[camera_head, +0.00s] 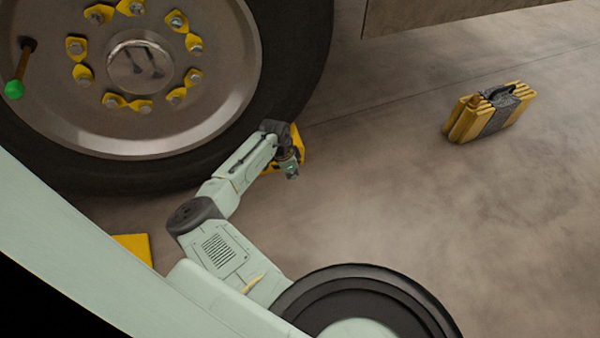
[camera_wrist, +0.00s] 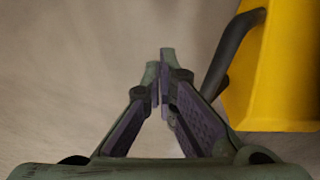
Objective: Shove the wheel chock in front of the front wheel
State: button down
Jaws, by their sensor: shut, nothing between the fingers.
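The wheel (camera_head: 190,85) is large, with a dark tyre and a silver hub, at the upper left of the head view. A yellow wheel chock (camera_head: 299,143) is on the floor by the tyre's lower right edge, partly hidden behind my wrist. I cannot tell whether it touches the tyre. My gripper (camera_head: 291,172) is low beside the chock. In the wrist view my gripper's fingers (camera_wrist: 160,68) are together and empty. The yellow chock (camera_wrist: 285,75), with a dark curved handle (camera_wrist: 230,50), is close on their right there.
A second yellow piece (camera_head: 133,247) lies at the lower left, partly hidden by my body. A yellow case-like bundle with a grey band (camera_head: 490,112) stands on the right. A vehicle body edge (camera_head: 430,15) overhangs at the top.

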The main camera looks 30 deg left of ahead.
notch_tip(320, 180, up, 9)
jog(key=p, duration=0.7)
dwell(0.5)
dwell(0.4)
